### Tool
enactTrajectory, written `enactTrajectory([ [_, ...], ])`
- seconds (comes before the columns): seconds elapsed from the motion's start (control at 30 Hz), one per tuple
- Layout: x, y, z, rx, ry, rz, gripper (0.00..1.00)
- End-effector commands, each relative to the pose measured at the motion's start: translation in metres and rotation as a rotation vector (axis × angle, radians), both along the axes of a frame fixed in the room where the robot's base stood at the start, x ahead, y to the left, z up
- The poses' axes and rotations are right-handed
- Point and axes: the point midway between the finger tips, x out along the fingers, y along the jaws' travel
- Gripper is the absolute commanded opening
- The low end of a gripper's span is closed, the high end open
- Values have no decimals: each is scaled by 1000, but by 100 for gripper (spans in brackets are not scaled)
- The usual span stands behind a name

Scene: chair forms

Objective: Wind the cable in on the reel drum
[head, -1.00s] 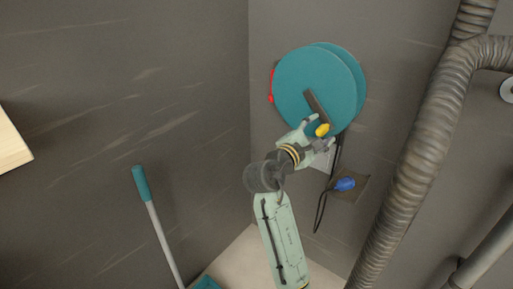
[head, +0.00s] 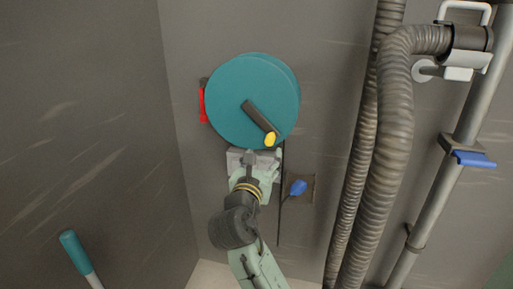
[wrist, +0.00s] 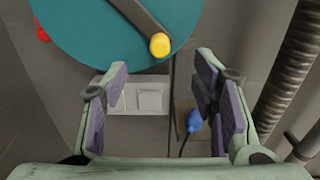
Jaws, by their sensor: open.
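The teal reel drum (head: 240,95) is mounted on the grey wall, with a dark crank arm (head: 257,114) on its face pointing down and right. A yellow knob (head: 270,139) sits at the crank's end; it also shows in the wrist view (wrist: 160,45). My gripper (head: 252,160) is just below the drum, and in the wrist view (wrist: 162,100) its jaws are open and empty, with the knob beyond the fingertips. The dark cable (head: 280,200) hangs from the drum's lower right, beside a blue plug (head: 298,187) near a brown wall plate.
A red part (head: 202,105) sits at the drum's left edge. Thick ribbed hoses (head: 385,130) run down the wall on the right, with a grey pipe and blue lever (head: 473,159) beyond. A teal-handled tool (head: 75,252) stands at lower left.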

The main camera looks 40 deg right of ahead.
Motion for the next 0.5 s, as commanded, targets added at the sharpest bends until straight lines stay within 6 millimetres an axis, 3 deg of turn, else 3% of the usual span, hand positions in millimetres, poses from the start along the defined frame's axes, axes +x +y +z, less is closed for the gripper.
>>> enactTrajectory([
  [0.5,59,-68,1,0,0,-1,53],
])
